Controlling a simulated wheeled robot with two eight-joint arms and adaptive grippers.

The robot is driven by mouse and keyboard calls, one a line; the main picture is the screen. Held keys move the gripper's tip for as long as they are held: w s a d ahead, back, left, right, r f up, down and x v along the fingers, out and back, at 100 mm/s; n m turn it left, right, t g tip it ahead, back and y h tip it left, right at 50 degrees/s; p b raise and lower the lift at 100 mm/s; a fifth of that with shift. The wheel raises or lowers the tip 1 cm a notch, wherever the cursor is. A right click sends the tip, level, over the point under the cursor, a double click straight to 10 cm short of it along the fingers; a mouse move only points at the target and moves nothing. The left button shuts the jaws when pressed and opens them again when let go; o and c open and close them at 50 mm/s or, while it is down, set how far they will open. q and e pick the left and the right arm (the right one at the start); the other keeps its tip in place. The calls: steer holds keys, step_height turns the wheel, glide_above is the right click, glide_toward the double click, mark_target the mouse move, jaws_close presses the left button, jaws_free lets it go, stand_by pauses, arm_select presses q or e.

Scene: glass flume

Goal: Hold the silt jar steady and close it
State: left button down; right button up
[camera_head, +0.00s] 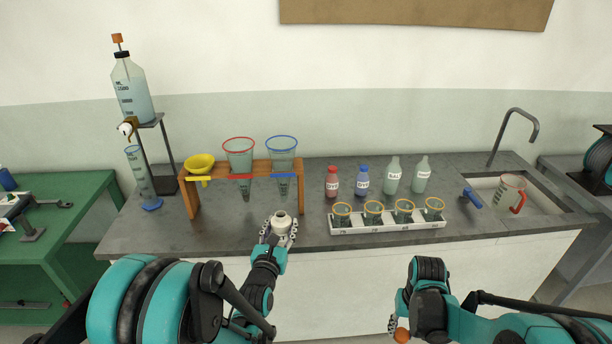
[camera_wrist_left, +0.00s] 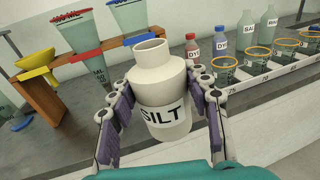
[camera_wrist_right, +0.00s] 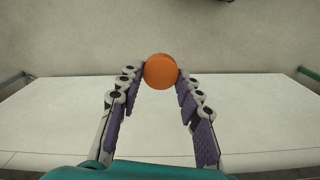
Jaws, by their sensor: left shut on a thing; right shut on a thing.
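The silt jar (camera_wrist_left: 162,92) is a white bottle labelled SILT with an open, uncapped neck. My left gripper (camera_wrist_left: 160,100) is shut around its body and holds it nearly upright. In the head view the jar (camera_head: 281,219) shows at the front edge of the counter, in my left gripper (camera_head: 279,230). My right gripper (camera_wrist_right: 161,78) is shut on an orange cap (camera_wrist_right: 161,71), held between the fingertips. In the head view the cap (camera_head: 401,335) is low in front of the white counter front, well to the right of the jar and apart from it.
A wooden rack (camera_head: 190,196) with a yellow funnel (camera_head: 199,163) and two cones stands behind the jar. A white tray (camera_head: 388,227) of several cups lies to the right, with small bottles behind it. A sink (camera_head: 487,190) is at the far right. The space between my grippers is clear.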

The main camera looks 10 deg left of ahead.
arm_select(q)
steer(key=w+d+f+m+h, duration=0.3)
steer(key=w+d+f+h, duration=0.2)
steer(key=w+d+f, duration=0.4)
steer(key=d+f, duration=0.2)
steer(key=d, duration=0.3)
steer(key=shift+f+m+g, duration=0.25)
steer(key=shift+m+g, duration=0.05)
steer(key=shift+g, duration=0.1)
steer(key=shift+w, duration=0.1)
arm_select(e)
steer(key=w+a+r+n, duration=0.3)
steer(key=w+a+n, duration=0.1)
steer(key=w, duration=0.3)
steer(key=w+a+r+n, duration=0.3)
steer(key=w+r+n, duration=0.1)
steer(key=w, duration=0.3)
steer(key=w+a+r+n, duration=0.3)
steer(key=w+a+n, duration=0.1)
steer(key=w, duration=0.3)
arm_select(q)
steer(key=shift+a, duration=0.1)
arm_select(e)
steer(key=w+a+r+n, duration=0.4)
steer(key=a+r+n, duration=0.5)
steer(key=a+n, duration=0.2)
steer(key=shift+w+n, duration=0.2)
steer(key=shift+n, duration=0.6)
steer(key=shift+f, duration=1.9)
